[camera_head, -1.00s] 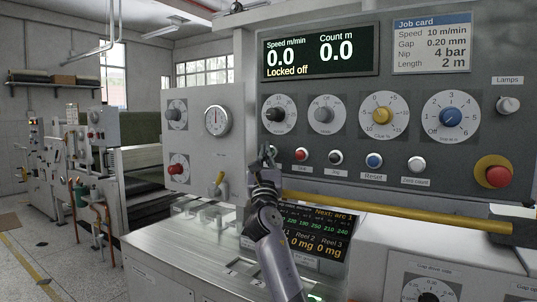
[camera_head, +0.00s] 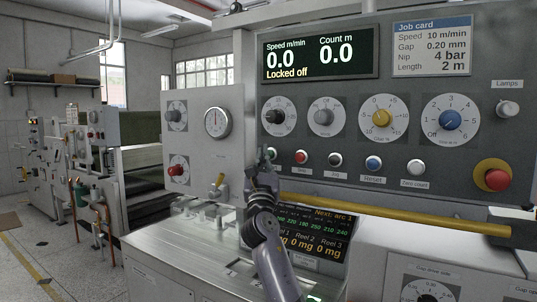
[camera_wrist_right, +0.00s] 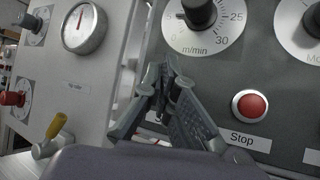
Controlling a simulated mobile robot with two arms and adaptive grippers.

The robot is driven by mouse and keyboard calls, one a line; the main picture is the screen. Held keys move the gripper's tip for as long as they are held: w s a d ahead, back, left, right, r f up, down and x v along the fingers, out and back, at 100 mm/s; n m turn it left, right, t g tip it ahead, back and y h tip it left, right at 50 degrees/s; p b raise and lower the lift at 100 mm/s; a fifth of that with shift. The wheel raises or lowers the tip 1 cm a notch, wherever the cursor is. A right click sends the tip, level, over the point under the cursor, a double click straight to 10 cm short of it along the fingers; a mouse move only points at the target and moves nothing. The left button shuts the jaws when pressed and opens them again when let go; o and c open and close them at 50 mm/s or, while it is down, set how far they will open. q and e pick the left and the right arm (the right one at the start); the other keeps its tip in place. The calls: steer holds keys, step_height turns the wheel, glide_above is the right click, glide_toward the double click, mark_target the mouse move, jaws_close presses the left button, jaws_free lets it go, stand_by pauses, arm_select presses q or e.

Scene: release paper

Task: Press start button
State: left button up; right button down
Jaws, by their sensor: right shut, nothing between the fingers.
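My right gripper (camera_head: 264,160) is shut and empty, raised in front of the left end of the button row on the grey control panel (camera_head: 409,119). In the right wrist view the gripper's dark fingers (camera_wrist_right: 168,78) are together, close to the panel, left of the red Stop button (camera_wrist_right: 250,105). The Stop button also shows in the head view (camera_head: 301,157). The start button cannot be made out clearly; the fingers cover the spot left of Stop. I cannot tell whether they touch the panel. The display (camera_head: 320,52) reads 0.0, 0.0 and "Locked off". My left gripper is out of view.
Black (camera_head: 335,159), blue (camera_head: 373,163) and white (camera_head: 416,167) buttons continue the row rightward. A red emergency knob (camera_head: 496,179) is at the far right. A yellow bar (camera_head: 400,216) runs below the buttons. A yellow-handled lever (camera_head: 219,181) stands left of the gripper.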

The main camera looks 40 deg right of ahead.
steer(key=a, duration=0.1)
steer(key=s+a+p, duration=0.1)
steer(key=a, duration=0.1)
steer(key=s+a+p, duration=0.1)
steer(key=shift+a, duration=0.35)
steer(key=shift+w+f, duration=0.1)
stand_by(0.8)
